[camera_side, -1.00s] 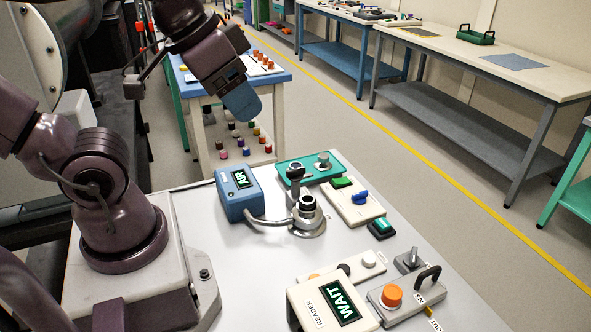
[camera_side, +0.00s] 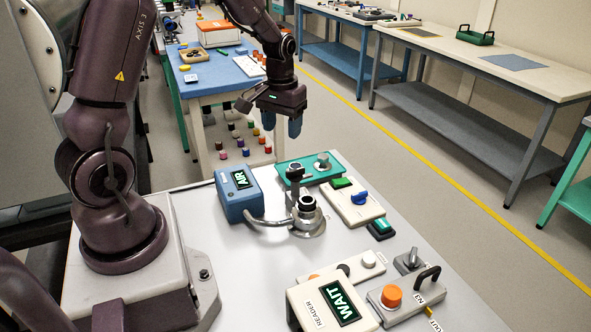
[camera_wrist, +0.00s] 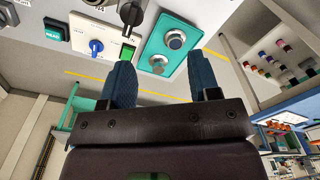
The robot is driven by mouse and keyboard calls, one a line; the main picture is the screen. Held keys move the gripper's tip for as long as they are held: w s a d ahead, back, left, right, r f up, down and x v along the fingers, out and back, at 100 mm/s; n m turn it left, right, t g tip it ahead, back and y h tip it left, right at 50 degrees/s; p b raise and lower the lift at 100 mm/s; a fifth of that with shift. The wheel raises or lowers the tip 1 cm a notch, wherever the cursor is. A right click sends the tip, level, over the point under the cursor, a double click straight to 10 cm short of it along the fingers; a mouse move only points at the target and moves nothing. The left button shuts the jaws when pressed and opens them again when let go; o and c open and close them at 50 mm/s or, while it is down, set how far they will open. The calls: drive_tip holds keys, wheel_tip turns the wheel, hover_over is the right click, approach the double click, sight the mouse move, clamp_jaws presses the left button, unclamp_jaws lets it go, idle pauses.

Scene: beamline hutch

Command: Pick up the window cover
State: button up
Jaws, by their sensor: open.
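I cannot tell for certain which part is the window cover. A round grey metal cap with a knob (camera_side: 323,160) stands on a teal plate (camera_side: 334,175); in the wrist view, the teal plate (camera_wrist: 184,62) carries a larger round grey piece (camera_wrist: 175,39) and a smaller one (camera_wrist: 158,62). A metal fixture with a black-ringed top (camera_side: 307,202) stands in front of the plate. My gripper (camera_side: 281,127) is open and empty, fingers down, high above the far end of the bench. Both blue fingers show apart in the wrist view (camera_wrist: 163,66).
A blue AIR box (camera_side: 239,193) joins the fixture by a hose. A switch panel with green and blue controls (camera_side: 352,203) lies right of it. The READER box (camera_side: 333,303) and a panel with an orange button (camera_side: 391,297) are nearer.

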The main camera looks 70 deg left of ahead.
drive_tip(key=w+a+f+n, duration=0.1)
drive_tip(key=w+a+f, duration=0.1)
drive_tip(key=a+f, duration=0.2)
drive_tip(key=t, duration=0.1)
hover_over(295, 166)
drive_tip(key=shift+n+y, duration=0.4)
drive_tip(key=f, duration=0.6)
drive_tip(key=shift+s+d+f, duration=0.15)
drive_tip(key=shift+s+f, duration=0.1)
drive_tip(key=shift+s, duration=0.1)
drive_tip(key=shift+w+f, duration=0.2)
drive_tip(key=shift+f, duration=1.3)
drive_tip(key=shift+w+f, duration=0.15)
drive_tip(key=shift+f, duration=1.3)
drive_tip(key=c, duration=0.5)
drive_tip(key=shift+r, duration=0.15)
drive_tip(key=shift+r, duration=0.65)
drive_tip(key=s+d+r, duration=0.2)
drive_tip(key=s+r, duration=0.1)
drive_tip(key=s, duration=0.1)
drive_tip(key=s+d+r, duration=0.3)
drive_tip(key=s+r, duration=0.1)
drive_tip(key=s+d+r, duration=0.2)
drive_tip(key=s+r, duration=0.1)
drive_tip(key=r, duration=0.1)
drive_tip(key=shift+s+d+r, duration=0.2)
drive_tip(key=shift+s+r, duration=0.05)
drive_tip(key=shift+s, duration=0.15)
